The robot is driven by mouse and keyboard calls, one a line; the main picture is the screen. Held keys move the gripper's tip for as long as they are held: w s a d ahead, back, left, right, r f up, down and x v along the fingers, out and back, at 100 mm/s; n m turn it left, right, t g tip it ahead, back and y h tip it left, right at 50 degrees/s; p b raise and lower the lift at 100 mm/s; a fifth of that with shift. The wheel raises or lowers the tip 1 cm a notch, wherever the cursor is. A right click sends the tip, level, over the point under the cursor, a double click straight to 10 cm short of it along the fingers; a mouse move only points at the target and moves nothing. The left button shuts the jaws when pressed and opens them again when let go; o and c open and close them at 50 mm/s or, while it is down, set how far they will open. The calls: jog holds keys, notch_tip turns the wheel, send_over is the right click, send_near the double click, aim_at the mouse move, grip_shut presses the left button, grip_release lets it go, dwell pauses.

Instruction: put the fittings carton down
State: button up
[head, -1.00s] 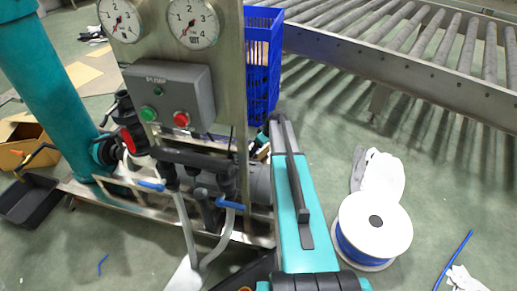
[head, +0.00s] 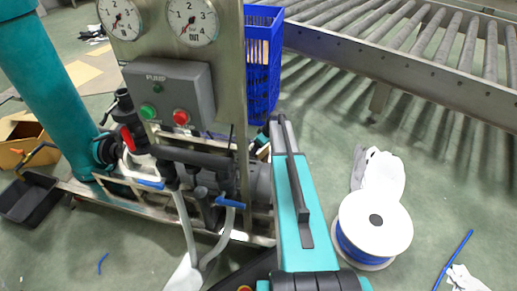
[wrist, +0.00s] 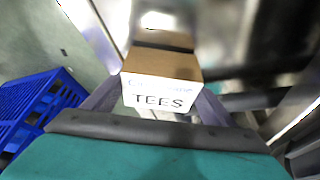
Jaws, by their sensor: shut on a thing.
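The fittings carton (wrist: 160,92) is a small brown and white box marked TEES in the wrist view. My gripper (wrist: 158,82) is shut on it, with one dark finger on each side. The carton's label faces my wrist camera. Blurred metal and dark parts lie beyond and to the right of it; whether it touches any of them I cannot tell. In the head view my arm reaches in behind the pump panel's right side, and the gripper and carton are mostly hidden there.
The pump panel (head: 170,92) with gauges, pipes and blue-handled valves stands left of my arm. A blue crate (head: 262,70) is behind it; it also shows in the wrist view (wrist: 38,108). A roller conveyor (head: 400,52) crosses the back. A white spool (head: 374,222) stands right.

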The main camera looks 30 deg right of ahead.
jog(key=shift+f, duration=0.1)
jog(key=o, duration=1.5)
jog(key=shift+c, duration=0.2)
jog(key=p+v, duration=0.5)
jog(key=v, duration=0.8)
jog(key=shift+r, duration=0.4)
jog(key=shift+d+r, duration=0.1)
jog(key=shift+r, duration=0.05)
notch_tip(320, 180, up, 9)
jog(key=p, duration=0.9)
